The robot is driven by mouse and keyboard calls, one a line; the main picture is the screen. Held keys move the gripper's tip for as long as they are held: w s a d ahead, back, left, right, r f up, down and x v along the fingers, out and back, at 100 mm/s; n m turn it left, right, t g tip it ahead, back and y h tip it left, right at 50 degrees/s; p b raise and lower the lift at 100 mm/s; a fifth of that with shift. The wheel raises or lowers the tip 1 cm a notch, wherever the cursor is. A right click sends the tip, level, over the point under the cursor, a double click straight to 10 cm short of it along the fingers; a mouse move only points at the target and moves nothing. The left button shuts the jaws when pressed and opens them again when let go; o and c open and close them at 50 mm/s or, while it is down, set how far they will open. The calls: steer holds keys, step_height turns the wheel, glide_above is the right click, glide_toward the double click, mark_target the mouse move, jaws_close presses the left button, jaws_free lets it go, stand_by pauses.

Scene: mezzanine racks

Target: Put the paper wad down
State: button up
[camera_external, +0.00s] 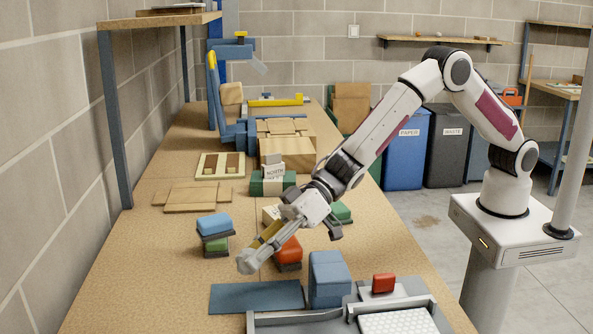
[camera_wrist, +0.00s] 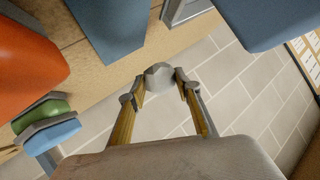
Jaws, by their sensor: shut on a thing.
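The paper wad (camera_external: 247,264) is a small, light grey crumpled lump at the tip of my gripper (camera_external: 256,254). In the wrist view the wad (camera_wrist: 159,78) sits between the two yellow-padded fingertips of my gripper (camera_wrist: 160,92), which are shut on it. The gripper reaches down and left over the wooden bench (camera_external: 120,300), beside the red-orange block. I cannot tell how far the wad is above the bench top.
A red-orange block (camera_external: 289,250) is right of the gripper. A blue-and-green stack (camera_external: 214,225) stands to the left. A flat blue mat (camera_external: 256,297) and a tall blue block (camera_external: 328,278) are in front. Blue (camera_external: 405,150) and dark bins stand beyond the bench.

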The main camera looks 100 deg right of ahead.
steer(key=shift+f, duration=0.15)
steer(key=shift+f, duration=1.75)
steer(key=shift+f, duration=0.65)
